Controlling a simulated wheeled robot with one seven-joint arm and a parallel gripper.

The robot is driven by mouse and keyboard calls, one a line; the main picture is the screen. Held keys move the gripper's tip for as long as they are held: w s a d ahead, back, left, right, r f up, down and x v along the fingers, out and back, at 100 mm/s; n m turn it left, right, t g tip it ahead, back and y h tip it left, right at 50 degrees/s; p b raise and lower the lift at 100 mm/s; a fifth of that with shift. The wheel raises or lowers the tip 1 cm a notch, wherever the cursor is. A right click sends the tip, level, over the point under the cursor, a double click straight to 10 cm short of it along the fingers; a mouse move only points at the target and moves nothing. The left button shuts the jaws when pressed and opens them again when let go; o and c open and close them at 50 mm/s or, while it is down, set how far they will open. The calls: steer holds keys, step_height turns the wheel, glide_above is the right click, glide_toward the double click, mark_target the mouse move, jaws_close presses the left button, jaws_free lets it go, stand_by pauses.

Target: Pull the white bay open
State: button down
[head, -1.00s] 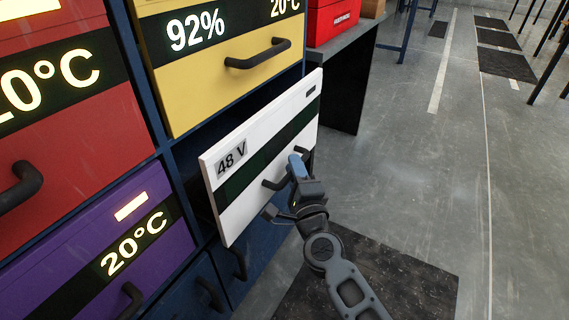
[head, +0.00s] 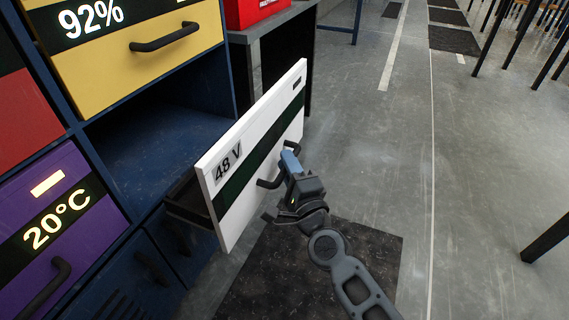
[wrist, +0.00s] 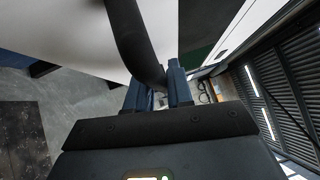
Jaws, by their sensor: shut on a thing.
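The white bay (head: 254,150) has a white front with a dark band and a "48 V" label. In the head view it stands pulled well out from the blue cabinet, with a dark side of its drawer showing behind the front. Its dark handle (head: 268,183) is on the front. My gripper (head: 288,172) is shut on this handle. In the wrist view the handle (wrist: 135,40) runs down to the gripper's blue fingers (wrist: 159,88), with the white front behind it. Part of the handle is hidden by my gripper.
A yellow bay (head: 140,60) is above the dark opening and a purple bay (head: 55,230) is at lower left, both shut. A red box (head: 255,10) sits on a grey bench. A dark mat (head: 375,255) lies on the floor. Open floor lies to the right.

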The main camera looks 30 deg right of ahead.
steer(key=shift+f, duration=0.1)
steer(key=c, duration=1.1)
jaws_free()
steer(key=shift+v, duration=3.9)
steer(key=s+a+n+g+y, duration=0.1)
steer(key=s+n+g+y, duration=0.1)
steer(key=s+n, duration=1.35)
steer(key=s+a+r+n+g+y, duration=0.1)
steer(key=s+r+n, duration=0.2)
steer(key=s, duration=0.7)
steer(key=s+a+r+n+g, duration=0.1)
steer(key=s+r+n+g, duration=0.15)
steer(key=s, duration=0.75)
steer(key=shift+n+t, duration=0.3)
steer(key=shift+t, duration=0.15)
steer(key=r+p, duration=2.8)
steer(key=r, duration=0.1)
steer(key=shift+w+a+p, duration=0.15)
steer(key=shift+w+p, duration=0.15)
steer(key=shift+w, duration=0.1)
